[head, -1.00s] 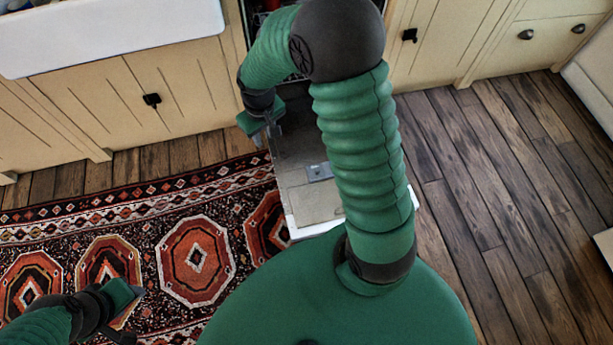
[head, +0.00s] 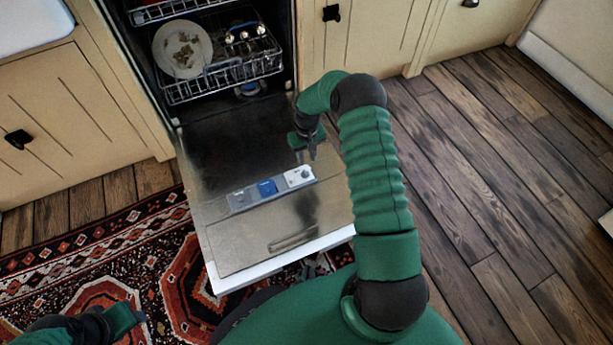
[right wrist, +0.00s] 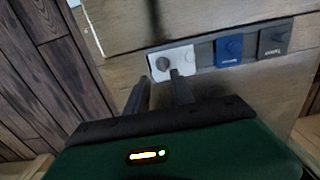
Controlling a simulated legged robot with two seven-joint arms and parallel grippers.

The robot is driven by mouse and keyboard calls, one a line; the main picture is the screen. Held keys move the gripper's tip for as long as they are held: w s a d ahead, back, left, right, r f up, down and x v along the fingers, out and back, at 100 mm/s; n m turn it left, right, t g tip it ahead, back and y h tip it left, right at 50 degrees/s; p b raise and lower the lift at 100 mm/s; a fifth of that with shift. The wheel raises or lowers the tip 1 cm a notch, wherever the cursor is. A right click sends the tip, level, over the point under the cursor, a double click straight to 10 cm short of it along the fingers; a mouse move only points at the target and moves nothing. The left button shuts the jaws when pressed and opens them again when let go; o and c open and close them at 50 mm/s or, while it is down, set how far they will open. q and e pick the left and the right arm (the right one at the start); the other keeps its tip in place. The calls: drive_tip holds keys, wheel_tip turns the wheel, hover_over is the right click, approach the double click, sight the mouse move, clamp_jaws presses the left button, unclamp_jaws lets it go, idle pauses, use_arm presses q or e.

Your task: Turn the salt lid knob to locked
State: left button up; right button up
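My right gripper (head: 306,156) is just beyond the white lid, open and empty. In the right wrist view, its two fingers (right wrist: 158,82) are apart, one overlapping the lower edge of the white lid; the knob (right wrist: 162,64) shows beyond them. My left gripper (head: 142,318) is low at the left, its fingers unclear.
The dishwasher door (head: 240,247) lies lowered over the floor. Racks (head: 225,75) with a dirty plate (head: 182,49) stand inside. Cream cabinets flank it. A patterned rug (head: 90,270) lies at the left. The wooden floor (head: 500,190) at the right is clear.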

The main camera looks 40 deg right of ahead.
drive_tip(key=f+b, duration=0.1)
drive_tip(key=f, duration=0.1)
drive_tip(key=f+b, duration=0.1)
drive_tip(key=f, duration=0.2)
drive_tip(key=f+b, duration=0.2)
drive_tip(key=shift+w+a+f, duration=0.1)
drive_tip(key=shift+a+f, duration=0.2)
drive_tip(key=shift+f, duration=0.1)
drive_tip(key=shift+d+f, duration=0.1)
clamp_jaws()
